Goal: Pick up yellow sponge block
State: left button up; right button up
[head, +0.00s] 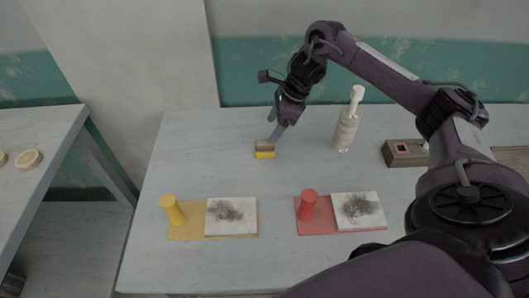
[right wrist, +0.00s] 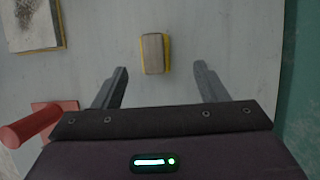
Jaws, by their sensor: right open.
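The yellow sponge block (head: 265,155) lies on the table, with a grey-brown layer along its far upper part. In the right wrist view the sponge block (right wrist: 153,54) shows a grey-brown top with yellow edges. It lies just beyond the fingertips, roughly in line with the gap between them. My right gripper (head: 274,131) is open and empty, with its fingers pointing down close above the block. The open fingers also show in the right wrist view (right wrist: 161,70), apart from the block. My left gripper is out of view.
A yellow board (head: 186,233) with a yellow cylinder (head: 173,210) and a red board (head: 317,227) with a red cylinder (head: 308,204) lie nearer; each carries a smudged white tile. A pale bottle (head: 346,130) and a brown box (head: 402,153) stand to the right. Table left of the block is clear.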

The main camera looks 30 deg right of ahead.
aim_at(266, 142)
jog(key=shift+w+f, duration=0.1)
jog(key=shift+f, duration=0.3)
jog(key=shift+a+f, duration=0.2)
jog(key=shift+a+f+p, duration=0.45)
jog(key=shift+f+p, duration=0.05)
jog(key=shift+f, duration=0.2)
jog(key=x, duration=0.1)
jog(key=p+x, duration=0.1)
jog(key=x, duration=0.1)
jog(key=shift+a+f, duration=0.15)
jog(key=shift+f, duration=0.25)
jog(key=shift+a+f, duration=0.15)
jog(key=shift+f, duration=0.45)
jog(key=c, duration=1.1)
